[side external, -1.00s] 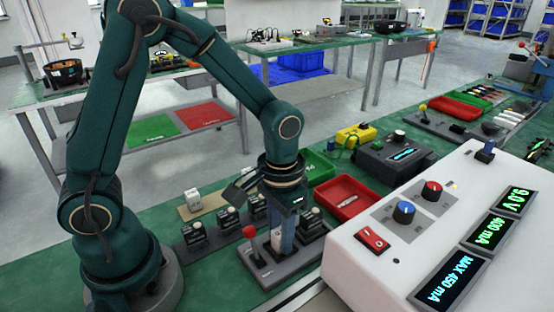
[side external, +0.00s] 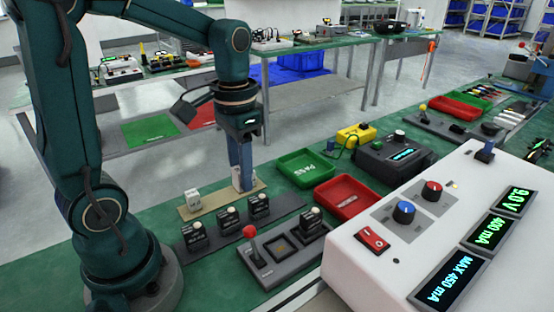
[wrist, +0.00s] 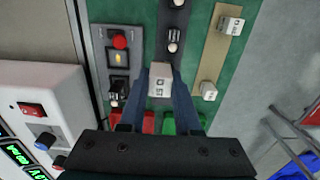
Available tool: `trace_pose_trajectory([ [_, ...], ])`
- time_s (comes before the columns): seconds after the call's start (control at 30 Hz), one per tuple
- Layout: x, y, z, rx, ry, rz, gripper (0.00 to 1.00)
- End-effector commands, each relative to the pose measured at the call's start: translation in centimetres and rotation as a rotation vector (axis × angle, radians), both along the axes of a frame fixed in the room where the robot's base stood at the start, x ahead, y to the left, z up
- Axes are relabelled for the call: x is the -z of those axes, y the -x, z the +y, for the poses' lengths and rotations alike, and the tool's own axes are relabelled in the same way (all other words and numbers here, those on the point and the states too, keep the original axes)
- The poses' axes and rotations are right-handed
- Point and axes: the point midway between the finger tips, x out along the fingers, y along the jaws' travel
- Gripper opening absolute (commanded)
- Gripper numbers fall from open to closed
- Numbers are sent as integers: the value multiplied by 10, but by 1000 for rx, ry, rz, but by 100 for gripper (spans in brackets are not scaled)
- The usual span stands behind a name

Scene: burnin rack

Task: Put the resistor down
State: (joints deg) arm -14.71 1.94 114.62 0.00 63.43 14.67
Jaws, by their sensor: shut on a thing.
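My gripper (wrist: 160,82) is shut on a white block resistor (wrist: 160,76) with dark markings. It holds it in the air, over the dark rail area in the wrist view. In the side view my gripper (side external: 242,172) points down near the far end of the beige strip (side external: 215,202). A white block (side external: 192,199) stands on that strip's near end. The wrist view shows two white blocks on the strip, one with markings (wrist: 231,25) and one nearer the trays (wrist: 209,91). The gap beneath the held resistor is hidden.
Several dark modules sit on the rail (side external: 285,205). Green (side external: 306,168) and red (side external: 343,198) trays lie to the right.

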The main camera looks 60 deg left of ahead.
Motion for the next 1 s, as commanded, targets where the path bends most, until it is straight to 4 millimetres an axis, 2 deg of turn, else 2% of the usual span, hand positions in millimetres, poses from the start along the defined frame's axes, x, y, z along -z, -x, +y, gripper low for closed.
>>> trace_pose_trajectory([
  [0.1, -9, 3, 15, -5, -1, -3, 0],
  [0.23, -14, 6, 24, 4, 0, -1, 0],
  [0.37, -16, -3, 34, 77, 1, 2, 0],
  [0.53, 1, -17, 77, 101, 4, 5, 0],
  [0.7, 19, -13, 111, 44, 3, 4, 0],
  [0.8, 29, -8, 118, 12, 3, 3, 0],
  [1.0, 59, -6, 120, 1, 4, 4, 0],
])
